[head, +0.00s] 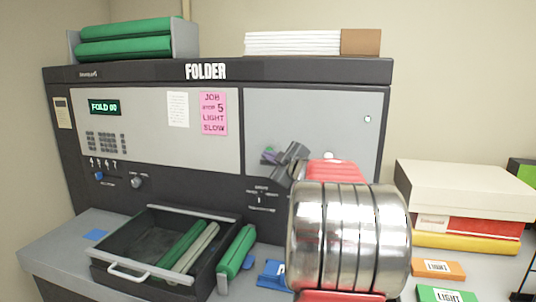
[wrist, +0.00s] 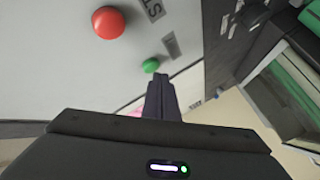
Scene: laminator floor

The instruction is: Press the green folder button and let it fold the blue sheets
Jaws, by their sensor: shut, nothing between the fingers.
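The folder (head: 220,200) is a large dark machine with light grey panels and a green display (head: 104,107) that seems to read "FOLD 00". My gripper (head: 278,160) is shut and empty, in front of its right-hand panel. In the wrist view the closed fingertips (wrist: 162,78) point at the panel, just beside the small round green button (wrist: 151,65). I cannot tell whether they touch it.
A larger red button (wrist: 108,22) is close to the green one. An open dark tray (head: 128,270) with rollers stands on the counter, below the panel. A blue labelled block (head: 271,273) lies to its right. Boxes (head: 465,190) are stacked at right.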

